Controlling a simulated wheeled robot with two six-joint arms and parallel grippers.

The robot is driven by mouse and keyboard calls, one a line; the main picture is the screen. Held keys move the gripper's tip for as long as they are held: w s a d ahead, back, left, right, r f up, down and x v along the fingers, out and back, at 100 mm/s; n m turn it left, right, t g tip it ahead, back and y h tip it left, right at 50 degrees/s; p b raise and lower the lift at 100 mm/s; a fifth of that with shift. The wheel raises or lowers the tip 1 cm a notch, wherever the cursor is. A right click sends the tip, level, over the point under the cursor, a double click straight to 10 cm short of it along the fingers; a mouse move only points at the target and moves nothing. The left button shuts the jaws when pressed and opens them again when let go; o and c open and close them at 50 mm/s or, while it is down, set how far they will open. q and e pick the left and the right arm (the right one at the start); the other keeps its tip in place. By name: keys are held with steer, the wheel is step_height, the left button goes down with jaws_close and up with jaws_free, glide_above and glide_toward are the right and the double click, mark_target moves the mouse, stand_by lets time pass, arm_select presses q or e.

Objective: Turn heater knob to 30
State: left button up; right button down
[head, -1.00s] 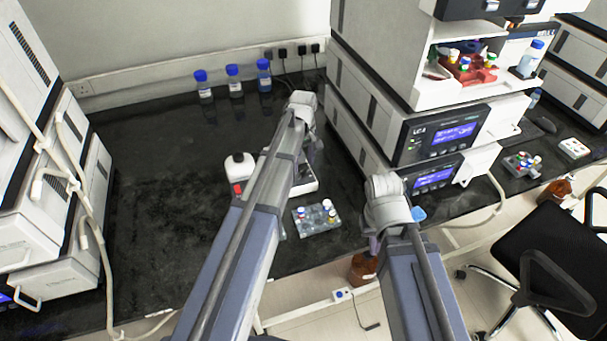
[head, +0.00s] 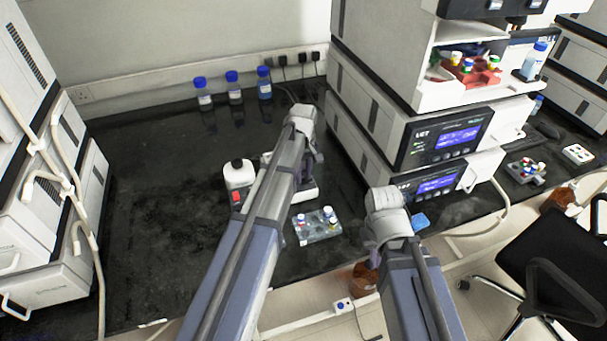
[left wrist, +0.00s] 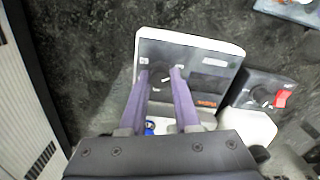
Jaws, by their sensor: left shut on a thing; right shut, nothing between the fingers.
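The heater (left wrist: 208,62) is a white-edged unit with a dark grey top panel and an orange label. In the left wrist view my left gripper (left wrist: 160,72) has its two purple fingers on either side of the heater's dark round knob (left wrist: 162,84), shut on it. The markings around the knob are too small to read. In the head view the heater's white edge (head: 309,193) shows beside my left arm, which hides most of it and the knob. My right gripper (head: 371,252) is shut and empty by the bench's front edge, mostly hidden behind its own arm.
A second white unit with a red switch stands beside the heater (head: 238,178). A vial rack (head: 317,228) sits in front of it. Blue-capped bottles (head: 233,88) line the wall. Stacked instruments (head: 445,140) stand to the right.

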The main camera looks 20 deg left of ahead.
arm_select(q)
jaws_close()
steer(key=shift+m, duration=0.4)
steer(key=m, duration=0.4)
steer(key=shift+m, duration=0.4)
steer(key=m, duration=0.5)
steer(key=shift+m, duration=0.7)
steer(key=o, duration=0.8)
jaws_free()
